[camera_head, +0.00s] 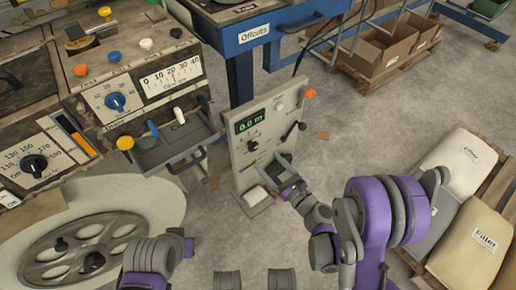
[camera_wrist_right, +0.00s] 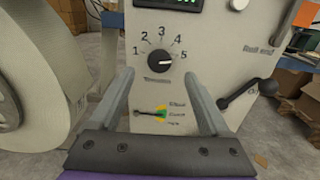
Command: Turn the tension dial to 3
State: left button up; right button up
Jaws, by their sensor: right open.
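The tension dial (camera_wrist_right: 157,62) is a black round knob on a pale upright panel (camera_wrist_right: 215,60), with the numbers 1 to 5 in an arc above it. Its white mark points right, close to the 5. In the head view the dial (camera_head: 253,146) is small, below the green display. My right gripper (camera_wrist_right: 158,77) is open and empty. Its two fingers stand left and right of the dial in the wrist view, apart from the knob. In the head view the right gripper (camera_head: 279,171) is in front of the panel's lower part. Of my left arm only links show.
A small lever over a coloured scale (camera_wrist_right: 150,115) sits below the dial. A black crank handle (camera_wrist_right: 250,95) sticks out at the panel's right. A machine with dials and a tray (camera_head: 180,150) stands left. Filler bags (camera_head: 470,240) lie right.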

aim_at(255, 148)
jog(key=x, duration=0.7)
jog(key=shift+w+a, duration=0.1)
grip_shut()
